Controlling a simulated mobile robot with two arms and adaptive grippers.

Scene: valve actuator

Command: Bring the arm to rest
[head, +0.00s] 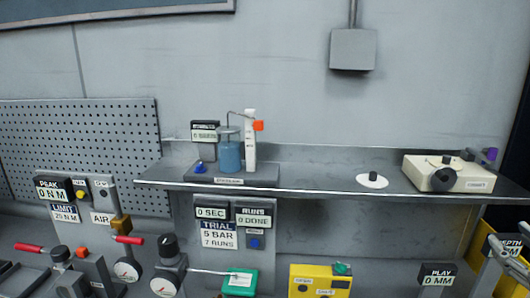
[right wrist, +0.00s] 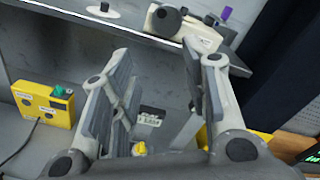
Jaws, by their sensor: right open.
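My right gripper (head: 505,258) shows at the lower right edge of the head view, in front of the bench and below the shelf's right end. In the right wrist view, its two grey fingers (right wrist: 160,65) stand wide apart with nothing held between them. Beyond the fingers are a small grey box with a label (right wrist: 150,115) and a yellow knob (right wrist: 139,149). My left gripper is not in view.
A metal shelf (head: 320,190) carries a blue pump-like rig (head: 229,152), a white disc with a black knob (head: 372,180) and a cream device (head: 448,174). Below stand a yellow box (head: 320,281), a green block (head: 240,282), valves and gauges. The wall above is mostly clear.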

